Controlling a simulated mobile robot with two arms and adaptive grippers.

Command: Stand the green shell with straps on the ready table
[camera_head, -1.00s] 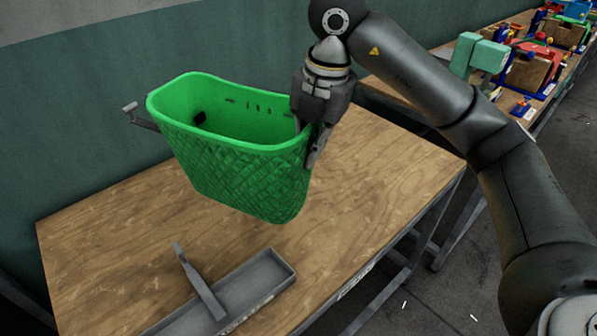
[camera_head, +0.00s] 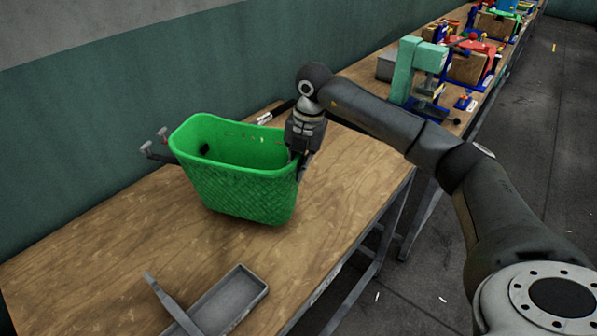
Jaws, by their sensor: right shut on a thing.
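The green shell (camera_head: 235,195) is an open-topped basket with a woven-pattern side, upright over the middle of the wooden table (camera_head: 130,235). Dark grey straps (camera_head: 158,154) with pale ends stick out at its left side. My right gripper (camera_head: 300,168) is shut on the shell's right rim, with one finger outside the wall and the other mostly hidden. I cannot tell whether the shell's bottom touches the table or hangs just above it. My left gripper is not in view.
Dark rods (camera_head: 275,112) lie behind the shell. A green press (camera_head: 403,70) and several colourful presses stand on benches at the back right. The table's left part is bare.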

